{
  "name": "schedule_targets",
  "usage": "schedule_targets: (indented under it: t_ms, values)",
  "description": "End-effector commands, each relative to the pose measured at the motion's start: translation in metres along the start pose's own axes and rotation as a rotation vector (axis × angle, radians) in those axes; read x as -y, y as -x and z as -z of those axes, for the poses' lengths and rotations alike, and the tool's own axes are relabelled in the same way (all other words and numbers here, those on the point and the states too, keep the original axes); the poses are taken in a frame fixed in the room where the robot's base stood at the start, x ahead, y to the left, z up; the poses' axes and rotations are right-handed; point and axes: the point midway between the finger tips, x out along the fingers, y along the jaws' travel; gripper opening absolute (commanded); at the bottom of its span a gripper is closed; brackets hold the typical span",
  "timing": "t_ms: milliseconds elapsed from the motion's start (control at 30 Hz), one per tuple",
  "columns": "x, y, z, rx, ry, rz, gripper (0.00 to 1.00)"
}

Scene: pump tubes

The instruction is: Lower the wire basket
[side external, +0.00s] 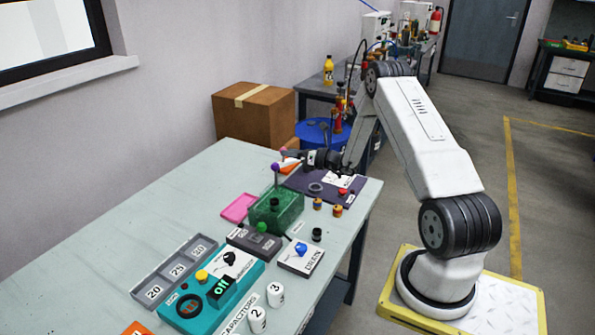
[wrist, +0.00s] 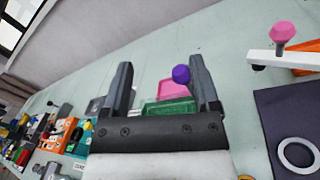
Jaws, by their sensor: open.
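A green see-through tank (side external: 277,212) stands on the table, with a purple ball knob (side external: 275,168) on a thin upright rod above it. I cannot make out a wire basket clearly; any basket in the tank is hidden by its green walls. My gripper (side external: 298,157) is above the table, behind and right of the knob in the side view. In the wrist view my gripper (wrist: 161,75) is open and empty. The purple knob (wrist: 181,74) shows between the fingers, nearer the right one, and looks beyond them. Part of the green tank (wrist: 168,107) shows below it.
A pink tray (side external: 239,208) lies left of the tank. A dark mat (side external: 325,186) with a grey ring (wrist: 297,154) lies right. A pink knob on a white bar (wrist: 284,57) stands close by. A teal control box (side external: 212,290) is at the front.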

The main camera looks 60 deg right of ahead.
Motion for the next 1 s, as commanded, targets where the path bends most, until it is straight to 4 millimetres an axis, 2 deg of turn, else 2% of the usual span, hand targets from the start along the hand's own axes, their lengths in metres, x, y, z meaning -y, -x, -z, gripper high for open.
schedule_targets:
  t_ms: [100,300,733,1000]
  values:
    - [0.010,0.000,0.025,-0.002,-0.003,0.000,0.78]
    - [0.022,0.000,0.052,-0.002,0.001,0.000,0.78]
    - [0.024,-0.004,0.058,-0.002,0.004,-0.002,0.78]
    - [0.024,-0.029,0.058,-0.003,0.004,-0.004,0.78]
